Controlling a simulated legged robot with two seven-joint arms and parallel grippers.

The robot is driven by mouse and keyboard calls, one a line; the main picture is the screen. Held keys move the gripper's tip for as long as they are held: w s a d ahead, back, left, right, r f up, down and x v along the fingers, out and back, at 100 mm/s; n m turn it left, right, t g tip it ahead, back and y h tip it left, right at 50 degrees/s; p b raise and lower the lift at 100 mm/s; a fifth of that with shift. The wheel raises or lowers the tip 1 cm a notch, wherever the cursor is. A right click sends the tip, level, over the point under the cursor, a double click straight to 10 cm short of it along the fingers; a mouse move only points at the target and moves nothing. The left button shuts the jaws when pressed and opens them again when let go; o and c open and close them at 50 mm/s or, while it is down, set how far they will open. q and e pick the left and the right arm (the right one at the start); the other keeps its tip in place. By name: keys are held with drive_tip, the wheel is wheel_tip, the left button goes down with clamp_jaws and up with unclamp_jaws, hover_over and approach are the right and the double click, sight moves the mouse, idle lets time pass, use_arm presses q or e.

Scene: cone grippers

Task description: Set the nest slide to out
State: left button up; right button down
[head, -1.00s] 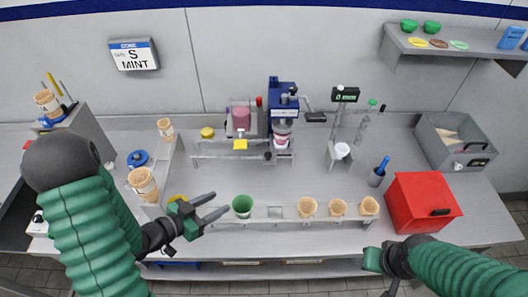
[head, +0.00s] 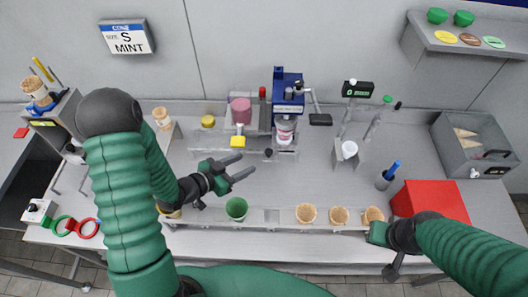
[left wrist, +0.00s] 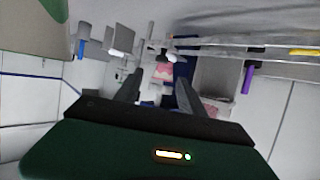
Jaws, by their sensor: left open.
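The blue machine (head: 288,92) stands at the back middle of the counter. A pale cup with pink contents (head: 285,130) is under it. A low pale rail (head: 215,154) runs in front, with a yellow block (head: 245,141) and a dark knob (head: 268,153). I cannot tell for certain which part is the nest slide or its setting. My left gripper (head: 240,167) is open and empty, in front of the rail and apart from it. In the left wrist view its open fingers (left wrist: 157,92) point toward a pink thing (left wrist: 160,73). My right gripper (head: 382,238) is near the front cones, its jaws unclear.
A front rack (head: 275,217) holds a green cup (head: 236,208) and several cones (head: 306,213), below my left gripper. A red box (head: 430,200) stands at right and a grey bin (head: 470,145) beyond it. The counter between rack and rail is mostly clear.

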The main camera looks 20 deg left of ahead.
sight(266, 153)
use_arm(q)
drive_tip(key=p+x, duration=0.1)
drive_tip(key=x, duration=1)
drive_tip(key=shift+a, duration=0.25)
drive_tip(key=shift+w+f, duration=0.1)
drive_tip(key=c, duration=0.4)
clamp_jaws()
